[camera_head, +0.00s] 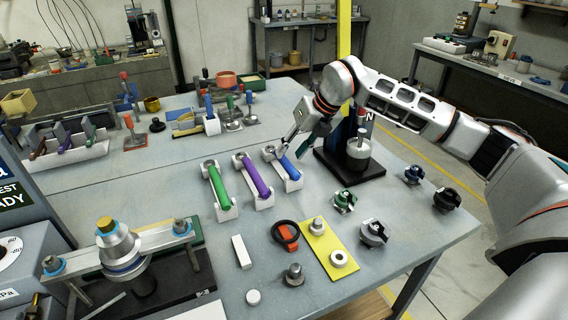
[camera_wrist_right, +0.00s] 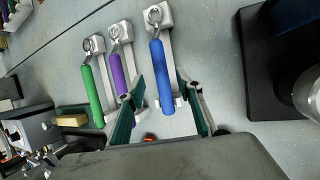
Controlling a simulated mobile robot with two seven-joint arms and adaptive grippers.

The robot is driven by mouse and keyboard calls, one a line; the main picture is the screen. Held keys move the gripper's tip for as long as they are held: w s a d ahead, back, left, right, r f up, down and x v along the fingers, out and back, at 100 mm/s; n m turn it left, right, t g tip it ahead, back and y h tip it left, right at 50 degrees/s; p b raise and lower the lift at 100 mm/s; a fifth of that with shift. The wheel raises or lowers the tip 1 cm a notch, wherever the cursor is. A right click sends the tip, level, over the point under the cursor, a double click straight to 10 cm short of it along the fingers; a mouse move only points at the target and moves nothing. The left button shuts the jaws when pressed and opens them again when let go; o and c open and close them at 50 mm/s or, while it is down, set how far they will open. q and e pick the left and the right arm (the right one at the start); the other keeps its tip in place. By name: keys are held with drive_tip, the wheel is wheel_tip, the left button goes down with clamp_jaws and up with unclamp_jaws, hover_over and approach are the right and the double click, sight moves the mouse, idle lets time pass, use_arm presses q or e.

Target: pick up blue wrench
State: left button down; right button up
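The blue wrench (camera_head: 289,168) has a blue handle and a metal ring head, and lies on a pale holder (camera_head: 293,184) on the grey table. It is the rightmost of three wrenches in the head view, and also shows in the right wrist view (camera_wrist_right: 162,78). My right gripper (camera_head: 297,150) is just above it, at its right side in the head view. In the right wrist view the green-padded fingers of the right gripper (camera_wrist_right: 160,88) are spread, one to each side of the blue handle, without visible contact. My left gripper is not in view.
A purple wrench (camera_head: 255,178) and a green wrench (camera_head: 219,187) lie on similar holders close to the left. A black base (camera_head: 350,172) with a metal container (camera_head: 358,156) stands at the right. Valve-like fittings and a yellow plate (camera_head: 329,250) are nearer the front.

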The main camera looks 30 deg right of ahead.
sight(286, 158)
drive_tip(key=x, duration=0.4)
drive_tip(key=shift+w+f, duration=0.3)
drive_tip(key=shift+f, duration=0.05)
drive_tip(key=shift+f, duration=0.2)
idle(0.4)
drive_tip(key=shift+c, duration=0.4)
clamp_jaws()
